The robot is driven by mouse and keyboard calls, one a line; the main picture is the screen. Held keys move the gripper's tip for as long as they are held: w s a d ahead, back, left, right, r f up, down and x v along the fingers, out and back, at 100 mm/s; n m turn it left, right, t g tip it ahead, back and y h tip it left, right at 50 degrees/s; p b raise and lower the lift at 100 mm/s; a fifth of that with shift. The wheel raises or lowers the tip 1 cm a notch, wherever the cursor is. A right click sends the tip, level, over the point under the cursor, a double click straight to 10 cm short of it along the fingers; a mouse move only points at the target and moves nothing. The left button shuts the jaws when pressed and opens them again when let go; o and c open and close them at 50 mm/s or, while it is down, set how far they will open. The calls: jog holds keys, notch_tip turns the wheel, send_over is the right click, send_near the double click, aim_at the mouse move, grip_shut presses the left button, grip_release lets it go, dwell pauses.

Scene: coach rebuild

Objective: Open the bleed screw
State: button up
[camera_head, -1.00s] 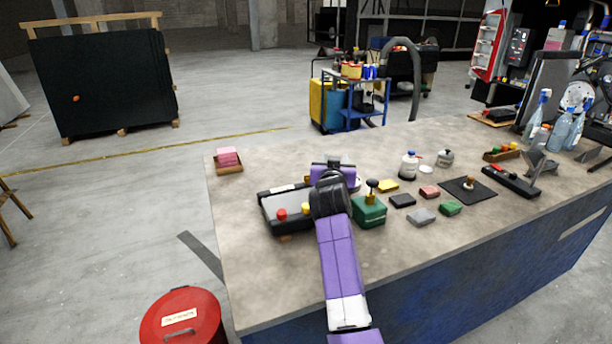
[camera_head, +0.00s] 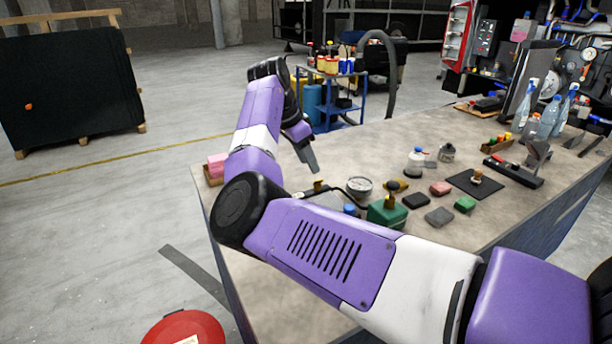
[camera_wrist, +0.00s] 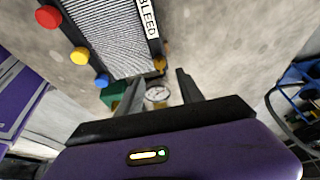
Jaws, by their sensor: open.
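In the wrist view, a dark-framed unit with a ribbed grey face (camera_wrist: 115,35) carries a white BLEED label (camera_wrist: 148,18). A small brass bleed screw (camera_wrist: 160,63) sits at the unit's edge near that label. Red (camera_wrist: 48,16), yellow (camera_wrist: 80,57) and blue (camera_wrist: 102,80) knobs line its other side. My gripper (camera_wrist: 158,78) is open and empty, its fingers apart, with the screw appearing just beyond the gap between the tips. In the head view my gripper (camera_head: 309,160) points down above the bench; my arm hides most of the unit.
A round gauge (camera_head: 359,186) and a green box (camera_head: 387,213) stand close to the unit. Small blocks, a white bottle (camera_head: 415,162) and a black mat (camera_head: 474,184) lie farther right. A pink stack (camera_head: 217,164) is at the bench's left edge.

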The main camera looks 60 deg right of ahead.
aim_at(318, 184)
jog(key=x, duration=0.7)
jog(key=shift+f+p, duration=0.15)
jog(key=shift+p, duration=0.25)
grip_shut()
